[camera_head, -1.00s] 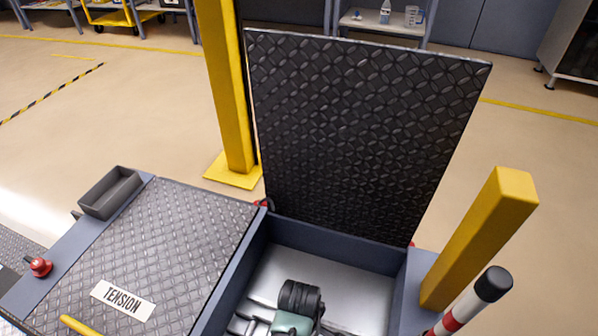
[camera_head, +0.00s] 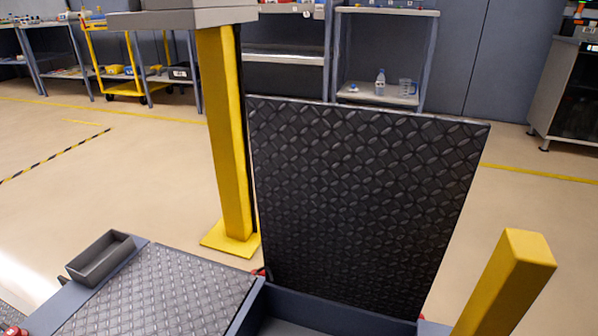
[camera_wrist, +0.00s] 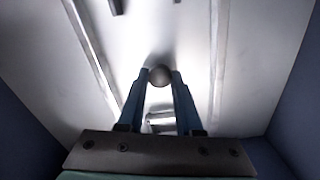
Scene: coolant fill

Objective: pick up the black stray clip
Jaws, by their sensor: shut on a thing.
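In the wrist view, my gripper (camera_wrist: 160,82) has its two blue fingers closed on a small dark, rounded thing. I take it to be the black stray clip (camera_wrist: 160,75); its full shape cannot be made out. It sits between the fingertips, over the bright metal floor (camera_wrist: 250,60) of an open bay. Whether it touches the floor cannot be told. The head view shows neither the gripper nor the clip.
The bay's blue walls (camera_wrist: 290,115) stand on both sides. In the head view, a raised black tread-plate lid (camera_head: 360,200) stands behind the bay. Yellow posts (camera_head: 228,140) and (camera_head: 505,285) flank it. An empty grey tray (camera_head: 100,258) sits at left.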

